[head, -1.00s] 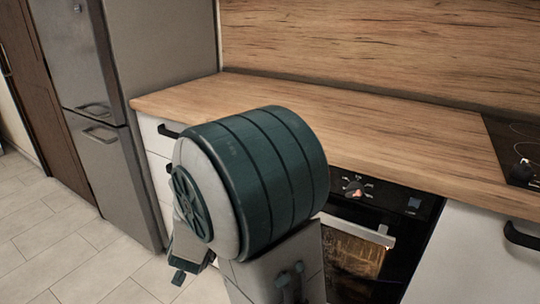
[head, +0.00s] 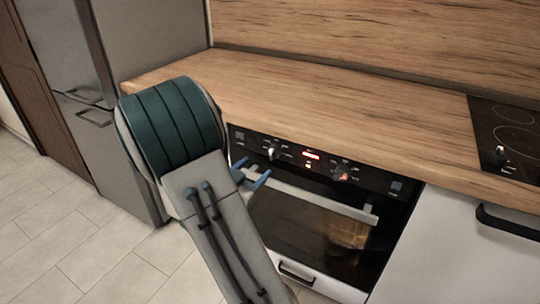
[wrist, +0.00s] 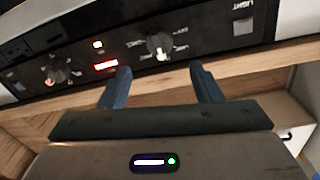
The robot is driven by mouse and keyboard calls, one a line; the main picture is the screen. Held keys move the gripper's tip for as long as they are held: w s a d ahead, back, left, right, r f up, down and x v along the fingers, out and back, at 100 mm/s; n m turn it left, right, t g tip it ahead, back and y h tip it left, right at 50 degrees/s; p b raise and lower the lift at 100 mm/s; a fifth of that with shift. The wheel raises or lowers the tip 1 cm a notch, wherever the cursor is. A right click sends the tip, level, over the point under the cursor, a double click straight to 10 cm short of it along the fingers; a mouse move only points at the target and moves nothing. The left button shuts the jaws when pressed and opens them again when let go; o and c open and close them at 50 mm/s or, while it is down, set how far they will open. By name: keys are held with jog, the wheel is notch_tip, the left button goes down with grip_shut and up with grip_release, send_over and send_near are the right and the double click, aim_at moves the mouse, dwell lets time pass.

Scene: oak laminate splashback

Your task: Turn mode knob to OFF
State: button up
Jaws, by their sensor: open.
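The oven's black control panel (head: 375,180) carries two knobs. The left knob (head: 272,152) has a light-coloured grip; the right knob (head: 342,173) shows a reddish mark. In the wrist view, which is upside down, the left knob (wrist: 160,46) lies just beyond the space between my fingers, and the other knob (wrist: 57,75) is farther left. The printing around both is too small to read surely, so I cannot tell which is the mode knob. My gripper (head: 251,172) is open and empty in front of the panel's left part; its two blue fingers (wrist: 160,70) appear apart from the knob.
A red lit display (head: 312,155) sits between the knobs. A switch marked LIGHT (wrist: 243,22) is on the panel. The oven handle (head: 320,201) runs below the panel. The wooden countertop (head: 330,95) overhangs it. A hob (head: 510,135) is at right, a fridge (head: 115,130) at left.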

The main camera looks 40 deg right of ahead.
aim_at(270, 154)
jog(key=x, duration=0.8)
jog(key=shift+w+d+b, duration=0.15)
jog(key=shift+d+b, duration=0.05)
jog(key=shift+b, duration=0.1)
jog(key=c, duration=1)
